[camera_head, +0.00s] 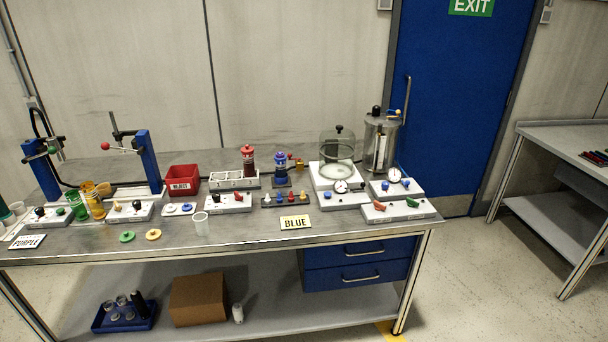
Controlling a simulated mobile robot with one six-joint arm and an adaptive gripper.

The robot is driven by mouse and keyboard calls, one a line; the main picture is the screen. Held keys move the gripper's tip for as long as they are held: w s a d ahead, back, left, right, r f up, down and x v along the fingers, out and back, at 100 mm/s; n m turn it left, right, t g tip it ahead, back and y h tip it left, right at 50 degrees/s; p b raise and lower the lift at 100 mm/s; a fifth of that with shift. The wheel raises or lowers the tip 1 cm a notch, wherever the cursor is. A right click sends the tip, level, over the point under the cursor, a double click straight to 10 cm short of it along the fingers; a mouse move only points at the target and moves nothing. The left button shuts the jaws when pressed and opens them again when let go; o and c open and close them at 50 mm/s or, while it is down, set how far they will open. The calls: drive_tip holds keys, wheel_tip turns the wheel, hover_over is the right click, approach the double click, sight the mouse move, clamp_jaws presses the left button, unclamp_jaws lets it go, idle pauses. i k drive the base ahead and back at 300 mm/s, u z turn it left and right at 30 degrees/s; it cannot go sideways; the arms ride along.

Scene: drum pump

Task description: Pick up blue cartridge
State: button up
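The blue cartridge (281,167) stands upright toward the back of the workbench, near the middle of the view. It has a blue top and a darker, partly see-through body. It seems to sit on a small dark base (282,184), and nothing touches its upper part. My gripper is not in view, so its place and state do not show.
A glass bell jar (338,152) stands to the right. The front bench edge is mostly clear.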

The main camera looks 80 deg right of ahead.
sight(280, 166)
drive_tip(key=k, duration=1.6)
drive_tip(key=z, duration=1.95)
drive_tip(key=i, duration=0.7)
